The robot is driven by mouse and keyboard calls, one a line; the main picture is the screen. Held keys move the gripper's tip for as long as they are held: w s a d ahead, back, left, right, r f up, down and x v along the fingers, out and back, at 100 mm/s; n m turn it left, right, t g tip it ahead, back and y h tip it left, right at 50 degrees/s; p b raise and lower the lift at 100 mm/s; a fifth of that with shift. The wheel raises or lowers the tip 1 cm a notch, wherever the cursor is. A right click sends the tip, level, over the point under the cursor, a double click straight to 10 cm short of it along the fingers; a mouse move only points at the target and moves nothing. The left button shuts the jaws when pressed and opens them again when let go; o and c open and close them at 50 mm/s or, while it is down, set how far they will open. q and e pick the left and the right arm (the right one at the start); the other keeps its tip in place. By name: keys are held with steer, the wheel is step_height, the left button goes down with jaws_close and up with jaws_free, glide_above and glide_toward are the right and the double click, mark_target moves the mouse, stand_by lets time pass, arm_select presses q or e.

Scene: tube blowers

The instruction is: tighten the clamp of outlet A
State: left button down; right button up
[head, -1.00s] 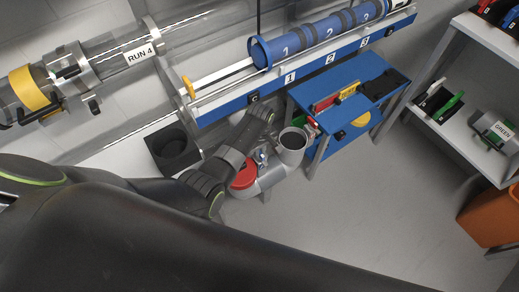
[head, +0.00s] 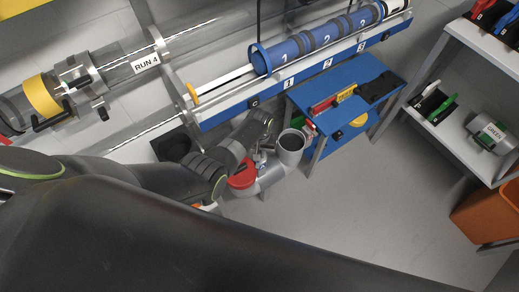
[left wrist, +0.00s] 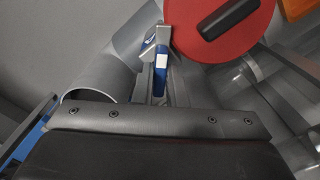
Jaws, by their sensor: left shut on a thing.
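A grey elbow pipe (head: 268,180) with an open round mouth and a red cap (head: 243,175) stands below the blue rail. No letter shows on it, so I cannot tell whether it is outlet A. In the left wrist view the grey pipe (left wrist: 100,70) is at left and the red cap (left wrist: 240,25), with a black handle, at upper right. Between them, a blue piece (left wrist: 160,80) with a white patch and silver head sits between the narrow fingers of my left gripper (left wrist: 161,68), which is shut on it. My right gripper is not in view.
A blue bench (head: 345,90) with tools stands right of the pipe. A clear tube marked RUN 4 (head: 146,64) and a rail of blue cylinders (head: 320,40) lie behind. White shelves (head: 455,130) and an orange bin (head: 488,215) are at right. The floor between is clear.

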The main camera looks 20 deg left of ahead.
arm_select(q)
steer(key=m+p, duration=0.1)
steer(key=m, duration=0.3)
steer(key=shift+m, duration=0.3)
steer(key=m, duration=0.4)
steer(key=shift+p, duration=0.35)
steer(key=shift+m, duration=0.3)
steer(key=c, duration=1.5)
jaws_free()
steer(key=shift+o, duration=0.2)
